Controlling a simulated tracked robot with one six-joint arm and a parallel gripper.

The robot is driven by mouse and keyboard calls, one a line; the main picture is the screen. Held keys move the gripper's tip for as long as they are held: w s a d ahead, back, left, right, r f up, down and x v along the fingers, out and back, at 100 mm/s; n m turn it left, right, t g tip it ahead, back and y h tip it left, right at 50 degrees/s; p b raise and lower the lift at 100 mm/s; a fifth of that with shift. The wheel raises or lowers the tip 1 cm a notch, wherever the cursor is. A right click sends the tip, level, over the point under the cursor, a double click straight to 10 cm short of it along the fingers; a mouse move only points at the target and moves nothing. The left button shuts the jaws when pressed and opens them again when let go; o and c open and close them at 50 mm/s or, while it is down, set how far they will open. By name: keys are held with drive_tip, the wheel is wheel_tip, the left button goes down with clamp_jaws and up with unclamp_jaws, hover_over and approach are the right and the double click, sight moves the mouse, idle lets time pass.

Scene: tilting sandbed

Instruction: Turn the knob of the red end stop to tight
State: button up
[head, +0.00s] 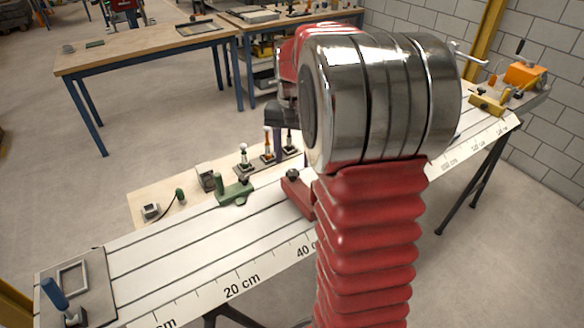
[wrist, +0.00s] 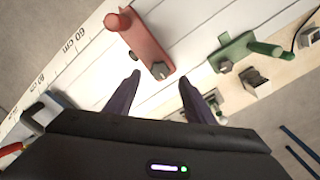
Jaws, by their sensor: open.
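The red end stop (wrist: 142,38) lies across the white scaled bed in the wrist view. Its dark, angular knob (wrist: 161,70) is at the end nearest me, and a round dark-red post stands at its other end. In the head view the red end stop (head: 297,196) shows left of my arm, partly covered by it, with the dark knob (head: 292,174) on top. My gripper (wrist: 160,77) is open. Its two dark fingers point toward the knob, one on each side in the picture. I cannot tell their height above it or whether they touch.
A green stop (head: 234,190) stands left of the red one. Tools on posts (head: 267,145) stand on a wooden board behind the bed. A grey plate with a blue handle (head: 57,296) is at the bed's left end, and an orange device (head: 524,74) is far right.

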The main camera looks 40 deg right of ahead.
sight(292, 172)
drive_tip(key=shift+f, duration=2.3)
drive_tip(key=shift+c, duration=0.7)
drive_tip(key=c, duration=0.9)
drive_tip(key=shift+a, duration=0.15)
